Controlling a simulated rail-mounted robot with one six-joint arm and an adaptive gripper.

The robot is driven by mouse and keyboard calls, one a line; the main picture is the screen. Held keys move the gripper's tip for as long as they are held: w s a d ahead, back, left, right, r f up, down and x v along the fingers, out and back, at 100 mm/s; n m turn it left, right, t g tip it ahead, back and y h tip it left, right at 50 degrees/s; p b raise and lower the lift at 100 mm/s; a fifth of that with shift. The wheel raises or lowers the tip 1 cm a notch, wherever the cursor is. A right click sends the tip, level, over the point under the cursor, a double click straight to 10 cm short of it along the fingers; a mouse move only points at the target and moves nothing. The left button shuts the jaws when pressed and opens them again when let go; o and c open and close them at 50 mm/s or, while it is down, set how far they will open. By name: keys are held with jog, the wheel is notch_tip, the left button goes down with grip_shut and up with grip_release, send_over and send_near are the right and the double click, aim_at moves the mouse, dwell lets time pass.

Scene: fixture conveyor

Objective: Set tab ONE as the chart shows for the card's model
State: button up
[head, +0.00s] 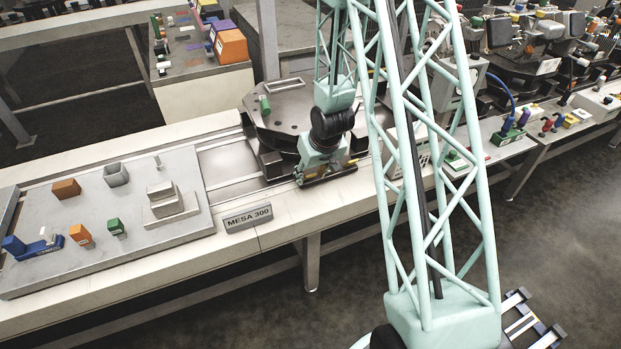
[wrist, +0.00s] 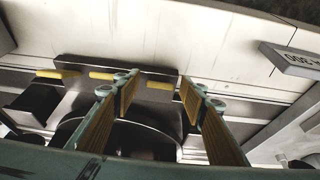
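A grey card reading MESA 300 (head: 249,218) stands on the conveyor's front rail; its edge also shows in the wrist view (wrist: 288,60). A dark bar (wrist: 75,65) with three yellow tabs lies ahead of my fingers: a left tab (wrist: 58,73), a middle tab (wrist: 105,76) and a right tab (wrist: 160,85). No tab labels are readable, so I cannot tell which is ONE. My gripper (wrist: 158,92) is open and empty, its two yellow-padded fingers apart near the right tab. Contact cannot be judged. In the head view the bar (head: 327,173) is partly hidden by my wrist. No chart is readable.
A dark turntable (head: 285,105) with a green cylinder (head: 265,104) stands behind my wrist. A grey plate (head: 100,240) with several coloured blocks lies at the left. A side table (head: 200,70) holds an orange block (head: 229,46). Crowded stations fill the right.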

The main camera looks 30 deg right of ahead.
jog(key=shift+w+f, duration=0.2)
jog(key=shift+f, duration=0.45)
jog(key=shift+c, duration=0.9)
jog(key=c, duration=0.7)
